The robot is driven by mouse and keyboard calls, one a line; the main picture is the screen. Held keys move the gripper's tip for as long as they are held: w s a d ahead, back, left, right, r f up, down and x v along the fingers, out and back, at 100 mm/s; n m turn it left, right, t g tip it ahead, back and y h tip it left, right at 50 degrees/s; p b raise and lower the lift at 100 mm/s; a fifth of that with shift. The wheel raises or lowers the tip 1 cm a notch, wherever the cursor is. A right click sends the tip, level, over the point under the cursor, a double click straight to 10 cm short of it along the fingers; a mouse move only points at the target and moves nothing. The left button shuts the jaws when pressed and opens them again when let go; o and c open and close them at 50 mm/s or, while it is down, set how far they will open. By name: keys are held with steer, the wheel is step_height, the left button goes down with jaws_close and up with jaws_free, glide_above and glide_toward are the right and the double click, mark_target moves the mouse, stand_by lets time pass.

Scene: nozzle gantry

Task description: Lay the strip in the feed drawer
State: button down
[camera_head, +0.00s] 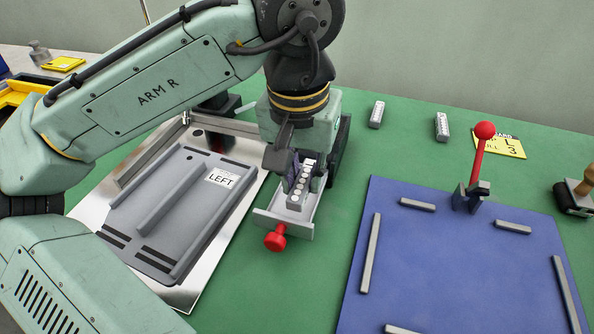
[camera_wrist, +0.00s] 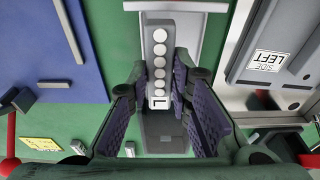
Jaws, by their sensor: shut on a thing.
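The strip (camera_head: 299,192) is a small light grey block with a row of pale dots, and the wrist view (camera_wrist: 160,50) also shows an "L" on its near end. My gripper (camera_head: 304,168) points down, with its dark padded fingers on either side of the strip (camera_wrist: 160,85), shut on it. The feed drawer (camera_head: 268,220) is a grey tray pulled out toward the front, with a red knob (camera_head: 275,238). The strip is lengthwise over or within the drawer; whether it touches the floor is unclear. My fingers hide part of it.
A grey plate marked LEFT (camera_head: 190,205) lies on a silver base left of the drawer. A blue board (camera_head: 450,260) with grey bars and a red lever (camera_head: 479,160) is at right. Two similar strips (camera_head: 377,114) (camera_head: 442,126) and a yellow card (camera_head: 505,146) lie behind.

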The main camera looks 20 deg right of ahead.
mark_target(298, 182)
steer(key=shift+w, duration=1.3)
step_height(298, 182, down, 4)
steer(key=shift+r+p, duration=0.25)
steer(key=shift+p, duration=0.15)
steer(key=shift+f, duration=0.15)
steer(key=shift+f, duration=0.2)
steer(key=c, duration=1.7)
jaws_free()
